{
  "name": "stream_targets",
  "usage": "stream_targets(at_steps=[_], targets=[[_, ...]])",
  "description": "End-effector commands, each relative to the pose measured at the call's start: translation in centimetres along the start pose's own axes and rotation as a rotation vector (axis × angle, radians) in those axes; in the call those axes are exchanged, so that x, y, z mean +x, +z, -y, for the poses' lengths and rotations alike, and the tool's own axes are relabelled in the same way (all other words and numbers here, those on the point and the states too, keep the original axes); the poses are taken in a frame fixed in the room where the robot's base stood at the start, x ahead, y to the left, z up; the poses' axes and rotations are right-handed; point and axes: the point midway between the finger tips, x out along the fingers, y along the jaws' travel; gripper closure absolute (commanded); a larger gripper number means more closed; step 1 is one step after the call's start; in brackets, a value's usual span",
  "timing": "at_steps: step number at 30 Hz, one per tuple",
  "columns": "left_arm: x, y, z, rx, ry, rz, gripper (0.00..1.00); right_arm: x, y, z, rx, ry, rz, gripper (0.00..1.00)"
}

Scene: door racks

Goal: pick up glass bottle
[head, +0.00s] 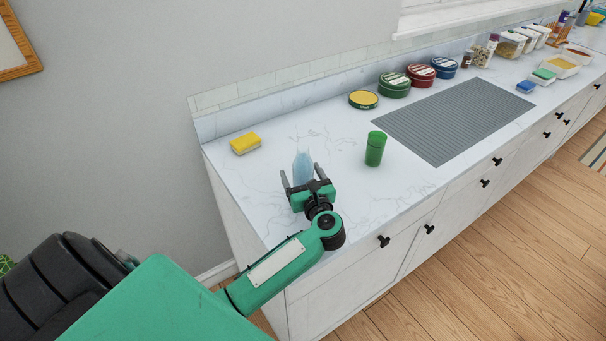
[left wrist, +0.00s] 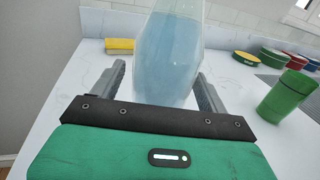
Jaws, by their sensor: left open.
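The glass bottle (head: 303,168) is pale blue and see-through. It stands upright on the marble counter near its left end. My left gripper (head: 302,176) is open, with its two fingers on either side of the bottle. In the left wrist view the bottle (left wrist: 168,58) fills the space between the open fingers (left wrist: 160,85), with some gap showing at the left finger. The bottle's base is hidden behind the gripper. My right gripper is not in view.
A green cup (head: 375,149) stands right of the bottle, and a yellow sponge (head: 245,143) lies to the left. Round tins (head: 394,85) line the back. A grey ribbed mat (head: 455,118) lies to the right. The counter around the bottle is clear.

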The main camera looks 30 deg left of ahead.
Motion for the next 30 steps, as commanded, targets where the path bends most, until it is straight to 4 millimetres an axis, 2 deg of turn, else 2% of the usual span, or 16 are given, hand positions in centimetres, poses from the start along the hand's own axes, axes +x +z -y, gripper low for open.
stream_targets(at_steps=[3, 11, 18, 21, 30], targets=[[1.06, 0.12, -0.03, 0.001, 0.000, 0.000, 0.23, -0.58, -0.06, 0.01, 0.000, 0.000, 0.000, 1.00], [1.23, -0.08, -0.01, 0.000, -0.001, -0.001, 0.23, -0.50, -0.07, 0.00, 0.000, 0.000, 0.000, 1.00], [1.21, -0.07, -0.02, 0.000, -0.001, -0.001, 0.70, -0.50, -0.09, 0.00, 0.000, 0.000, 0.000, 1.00], [1.23, 0.06, -0.01, -0.001, 0.000, 0.001, 0.87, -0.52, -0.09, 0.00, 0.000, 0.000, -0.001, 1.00], [1.22, 0.10, 0.00, -0.001, -0.001, 0.001, 0.88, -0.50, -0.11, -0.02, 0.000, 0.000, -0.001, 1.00]])
